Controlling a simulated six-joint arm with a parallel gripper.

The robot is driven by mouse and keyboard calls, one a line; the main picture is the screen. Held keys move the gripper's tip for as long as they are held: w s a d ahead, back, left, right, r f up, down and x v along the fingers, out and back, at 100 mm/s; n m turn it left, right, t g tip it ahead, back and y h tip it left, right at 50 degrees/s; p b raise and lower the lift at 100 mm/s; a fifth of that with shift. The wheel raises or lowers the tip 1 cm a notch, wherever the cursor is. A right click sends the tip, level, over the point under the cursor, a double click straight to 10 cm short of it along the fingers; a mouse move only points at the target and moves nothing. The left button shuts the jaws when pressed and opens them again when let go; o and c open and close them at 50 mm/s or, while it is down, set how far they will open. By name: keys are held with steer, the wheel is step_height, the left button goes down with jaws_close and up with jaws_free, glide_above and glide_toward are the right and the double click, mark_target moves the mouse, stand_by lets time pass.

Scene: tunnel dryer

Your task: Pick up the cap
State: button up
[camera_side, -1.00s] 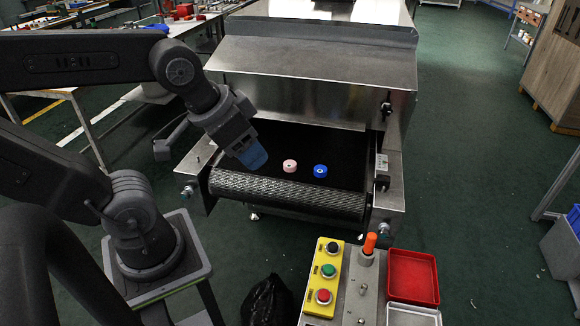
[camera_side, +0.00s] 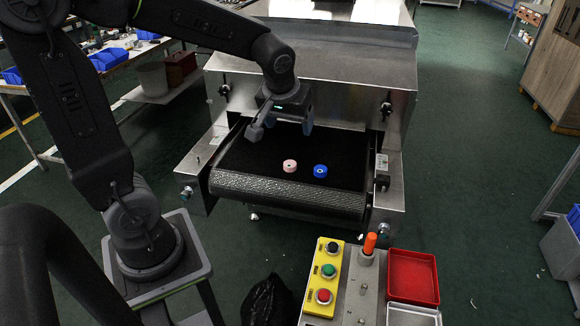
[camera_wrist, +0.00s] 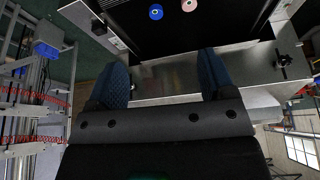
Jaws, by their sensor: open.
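Two small round caps lie on the black conveyor belt (camera_side: 250,166) at the dryer's mouth. The pink cap (camera_side: 290,166) is on the left and the blue cap (camera_side: 320,171) on the right, a short gap apart. In the wrist view, the blue cap (camera_wrist: 156,12) and the pink cap (camera_wrist: 189,5) show at the top edge, beyond the fingertips. My gripper (camera_side: 289,130) is open and empty, above the belt on the dryer side of the caps. Its two blue fingers (camera_wrist: 163,72) stand wide apart in the wrist view. Neither finger touches a cap.
The steel dryer housing (camera_side: 340,90) rises close behind my gripper. A yellow button box (camera_side: 323,280), an orange knob (camera_side: 370,243) and a red tray (camera_side: 413,278) stand in front of the belt. The belt around the caps is clear.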

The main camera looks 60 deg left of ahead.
steer(key=w+a+f+n+g+y, duration=0.1)
steer(key=w+a+f+n+g, duration=0.1)
steer(key=w+a+f+n, duration=0.5)
glide_above(290, 164)
steer(key=d, duration=0.3)
steer(key=f, duration=1.4)
steer(key=shift+s+a+f, duration=0.2)
steer(key=shift+s, duration=0.2)
steer(key=shift+y, duration=0.3)
steer(key=shift+x, duration=3.05)
steer(key=shift+a+r, duration=0.1)
steer(key=c, duration=1)
steer(key=shift+r, duration=0.1)
